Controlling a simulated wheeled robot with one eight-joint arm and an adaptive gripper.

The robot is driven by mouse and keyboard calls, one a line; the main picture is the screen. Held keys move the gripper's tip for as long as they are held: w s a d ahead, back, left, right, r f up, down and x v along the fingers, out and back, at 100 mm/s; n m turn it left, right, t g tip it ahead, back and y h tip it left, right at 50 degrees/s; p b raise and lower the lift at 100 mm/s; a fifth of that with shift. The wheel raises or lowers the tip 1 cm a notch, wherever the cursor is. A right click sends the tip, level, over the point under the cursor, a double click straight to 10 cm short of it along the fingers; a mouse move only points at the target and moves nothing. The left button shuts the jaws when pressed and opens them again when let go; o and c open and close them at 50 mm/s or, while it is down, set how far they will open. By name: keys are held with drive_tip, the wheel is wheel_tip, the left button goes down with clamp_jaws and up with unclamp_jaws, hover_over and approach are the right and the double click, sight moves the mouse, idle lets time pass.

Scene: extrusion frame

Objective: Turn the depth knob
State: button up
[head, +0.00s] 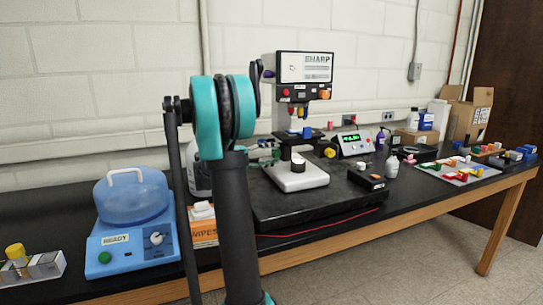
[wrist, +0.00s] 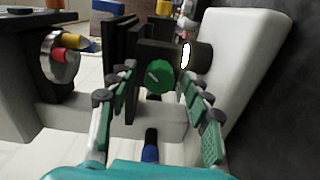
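A round green knob (wrist: 158,76) with a white line mark sits on a dark block of the machine in the wrist view. No label on it is readable, so I cannot confirm that it is the depth knob. My gripper (wrist: 155,82) is open, with one green-padded finger on each side of the knob. The fingers look apart from it. In the head view the press-like machine (head: 304,68) has a black head with red and orange controls and a white base. My arm hides most of my gripper and the green knob there.
Yellow and red parts (wrist: 66,48) stick out of a round metal piece left of my gripper. A blue READY device (head: 130,240) stands at left. A display box (head: 354,143), a small black box (head: 367,179) and a white bottle (head: 392,166) stand right of the machine.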

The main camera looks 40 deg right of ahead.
drive_tip(key=v, duration=0.7)
drive_tip(key=shift+a, duration=0.25)
